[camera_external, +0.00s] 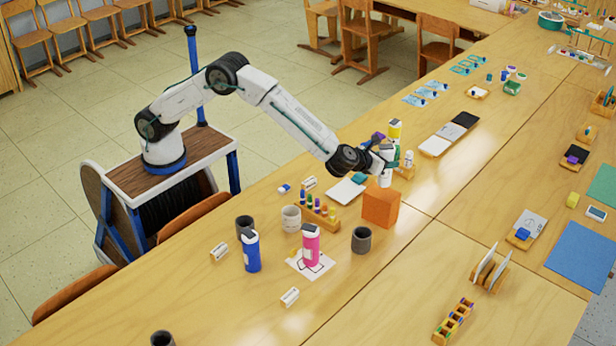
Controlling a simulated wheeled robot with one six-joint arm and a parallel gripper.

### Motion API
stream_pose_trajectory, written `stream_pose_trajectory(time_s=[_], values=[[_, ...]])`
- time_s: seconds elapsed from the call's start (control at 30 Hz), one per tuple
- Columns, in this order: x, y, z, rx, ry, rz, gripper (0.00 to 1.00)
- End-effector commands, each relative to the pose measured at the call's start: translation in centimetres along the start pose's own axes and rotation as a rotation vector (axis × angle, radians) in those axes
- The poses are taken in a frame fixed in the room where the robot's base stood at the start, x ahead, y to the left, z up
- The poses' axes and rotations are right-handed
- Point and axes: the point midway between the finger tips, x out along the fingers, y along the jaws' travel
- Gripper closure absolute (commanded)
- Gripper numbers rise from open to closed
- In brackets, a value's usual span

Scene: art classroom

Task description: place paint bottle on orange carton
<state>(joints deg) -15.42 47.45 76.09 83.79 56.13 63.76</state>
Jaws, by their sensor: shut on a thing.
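The orange carton (379,208) stands on the long wooden table. My gripper (388,158) is above its top, shut on a paint bottle. The visible lower part of this bottle (386,179) is white; the gripper hides its upper part. The bottle looks upright, with its bottom at the carton's top; I cannot tell whether they touch. A yellow-topped bottle (394,129) shows just behind the gripper. A blue bottle (251,252) and a pink bottle (311,246) stand on the table at the front left, apart from my gripper.
Grey cups (361,240) and a pale cup (291,218) stand near the bottles. A wooden rack of small coloured bottles (318,212) is left of the carton. A white bottle (408,159) stands close right of my gripper. The table right of the carton is mostly clear.

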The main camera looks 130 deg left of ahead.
Motion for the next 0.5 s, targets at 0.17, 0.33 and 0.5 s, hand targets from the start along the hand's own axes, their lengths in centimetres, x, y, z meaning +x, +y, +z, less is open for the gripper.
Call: stream_pose_trajectory(time_s=[0.17, 0.33, 0.5], values=[[0.6, -0.2, -1.0, 0.001, 0.000, 0.001, 0.87], [1.4, -0.2, -3.0, 0.000, 0.000, 0.000, 0.87], [1.4, -0.2, -3.1, -0.001, 0.000, -0.001, 0.87]])
